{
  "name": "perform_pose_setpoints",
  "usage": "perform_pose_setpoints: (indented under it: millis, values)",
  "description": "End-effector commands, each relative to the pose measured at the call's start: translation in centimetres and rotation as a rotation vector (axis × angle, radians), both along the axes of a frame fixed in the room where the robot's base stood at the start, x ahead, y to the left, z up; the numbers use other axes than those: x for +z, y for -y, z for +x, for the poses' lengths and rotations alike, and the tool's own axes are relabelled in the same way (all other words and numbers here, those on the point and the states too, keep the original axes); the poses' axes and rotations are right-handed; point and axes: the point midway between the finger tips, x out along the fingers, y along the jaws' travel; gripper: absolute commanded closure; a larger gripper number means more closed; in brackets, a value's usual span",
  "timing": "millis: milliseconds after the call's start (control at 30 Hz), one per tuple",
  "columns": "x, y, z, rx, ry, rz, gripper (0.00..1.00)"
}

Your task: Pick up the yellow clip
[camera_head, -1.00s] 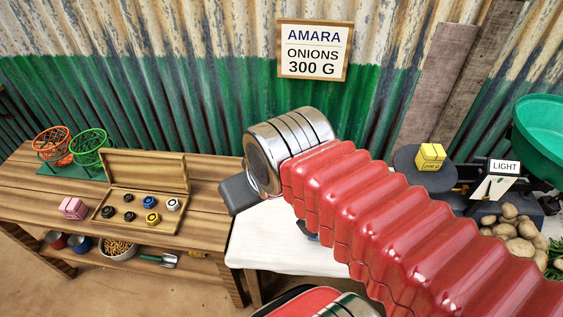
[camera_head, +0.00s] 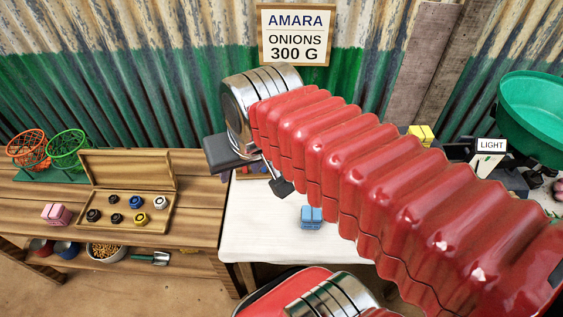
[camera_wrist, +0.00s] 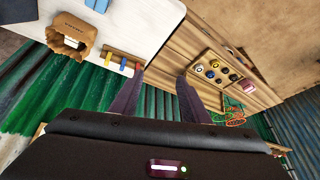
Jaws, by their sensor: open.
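In the head view my red arm covers much of the white table, and I cannot make out the yellow clip there.
A brown bag (camera_wrist: 72,40) stands near the strip, and a blue block (camera_head: 311,217) sits on the white table (camera_head: 250,230). The wooden bench (camera_head: 190,190) on the left holds an open box of weights (camera_head: 165,222). A corrugated wall (camera_head: 130,90) stands behind.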

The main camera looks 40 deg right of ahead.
Motion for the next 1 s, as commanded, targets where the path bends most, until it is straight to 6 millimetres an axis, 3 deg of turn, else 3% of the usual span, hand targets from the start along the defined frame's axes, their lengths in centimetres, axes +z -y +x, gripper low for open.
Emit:
perform_pose_setpoints:
  millis: [533, 1000]
  values:
    - [-2.2, 6.6, 8.6, -0.666, -0.139, 0.211, 0.58]
    - [-7.9, 14.4, 14.7, -1.263, -0.226, 0.348, 0.58]
